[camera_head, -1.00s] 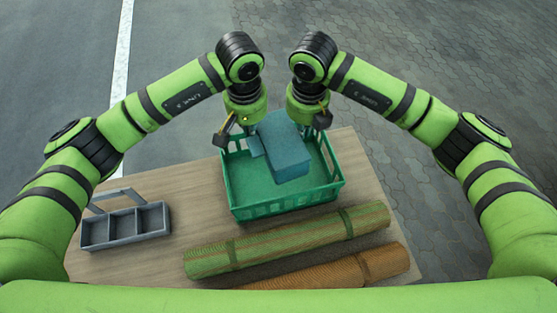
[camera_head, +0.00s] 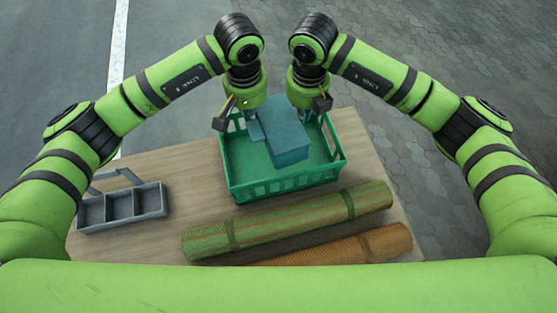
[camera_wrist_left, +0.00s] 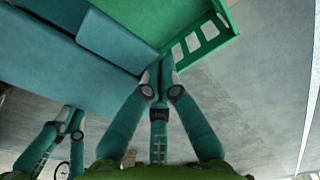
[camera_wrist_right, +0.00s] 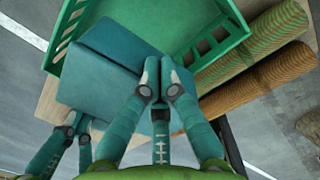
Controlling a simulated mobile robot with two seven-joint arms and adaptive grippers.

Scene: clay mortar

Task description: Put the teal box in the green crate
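The teal box (camera_head: 288,143) is a blue-teal block with a flap-like piece at its side; it lies tilted over the inside of the green crate (camera_head: 285,187). I cannot tell whether it rests on the crate's floor. The box also shows in the left wrist view (camera_wrist_left: 60,60) and the right wrist view (camera_wrist_right: 95,80). My left gripper (camera_head: 252,128) has its fingertips closed together at the flap's edge, by the crate's far side. My right gripper (camera_head: 306,117) has its fingertips closed at the box's edge, also at the far side. The arms partly hide the far rim.
A grey divided tray (camera_head: 122,207) with a handle stands left of the crate on the wooden table (camera_head: 190,165). A green rolled mat (camera_head: 290,222) and an orange-brown one (camera_head: 345,250) lie in front of the crate. Some table is clear between tray and crate.

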